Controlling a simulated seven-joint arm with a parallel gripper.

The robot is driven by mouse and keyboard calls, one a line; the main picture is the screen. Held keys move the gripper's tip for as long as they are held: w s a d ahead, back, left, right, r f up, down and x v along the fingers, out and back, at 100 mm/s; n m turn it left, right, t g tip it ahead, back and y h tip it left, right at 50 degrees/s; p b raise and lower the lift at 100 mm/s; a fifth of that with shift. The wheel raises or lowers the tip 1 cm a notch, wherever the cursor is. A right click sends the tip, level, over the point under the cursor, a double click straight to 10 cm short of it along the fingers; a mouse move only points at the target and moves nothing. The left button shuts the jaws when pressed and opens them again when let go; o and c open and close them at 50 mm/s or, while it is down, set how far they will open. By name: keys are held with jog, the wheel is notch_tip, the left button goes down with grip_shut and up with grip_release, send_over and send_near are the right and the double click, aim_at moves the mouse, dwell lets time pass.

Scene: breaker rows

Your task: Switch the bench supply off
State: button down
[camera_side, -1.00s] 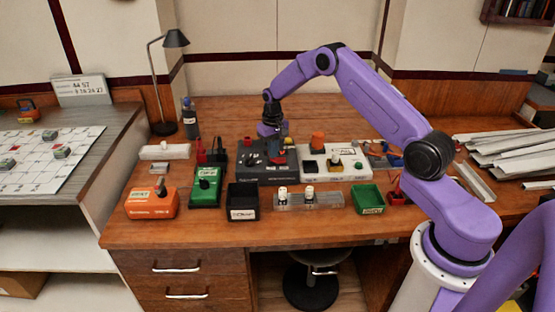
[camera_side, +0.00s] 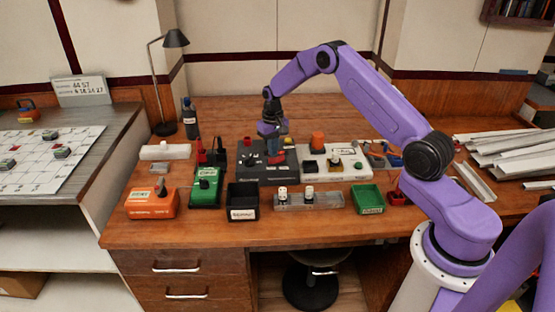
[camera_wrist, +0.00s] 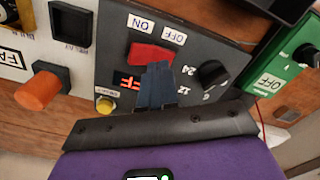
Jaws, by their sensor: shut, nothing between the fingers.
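The bench supply is a dark grey box (camera_side: 262,177) on the desk. In the wrist view its sloped panel (camera_wrist: 205,62) carries a red rocker switch (camera_wrist: 150,54) beside ON and OFF labels, a black knob (camera_wrist: 212,73) with numbers and a small yellow button (camera_wrist: 105,104). A small display (camera_wrist: 127,80) shows red lit characters that look like "FF", partly hidden by my fingers. My gripper (camera_wrist: 157,72) is shut and empty, its tips over the lower edge of the rocker. Whether they touch it I cannot tell. In the side view my gripper (camera_side: 271,143) is above the supply.
A white panel box (camera_side: 335,176) with an orange knob (camera_side: 318,140) stands right of the supply. A green box (camera_side: 205,190), black bin (camera_side: 242,202), clear tray (camera_side: 330,201) and green bin (camera_side: 368,199) stand nearby. The desk's front strip is clear.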

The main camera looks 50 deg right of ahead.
aim_at(273, 160)
jog(key=shift+r, duration=2.75)
jog(key=s+a+r+n, duration=0.4)
jog(key=s+a+r, duration=0.2)
jog(key=s+a, duration=0.35)
jog(key=s+a+r+n, duration=0.4)
jog(key=s+a+r, duration=0.3)
jog(key=a, duration=0.4)
jog(key=s+d+n, duration=0.2)
jog(key=s+n, duration=0.5)
jog(key=s, duration=2)
jog(key=shift+n, duration=0.3)
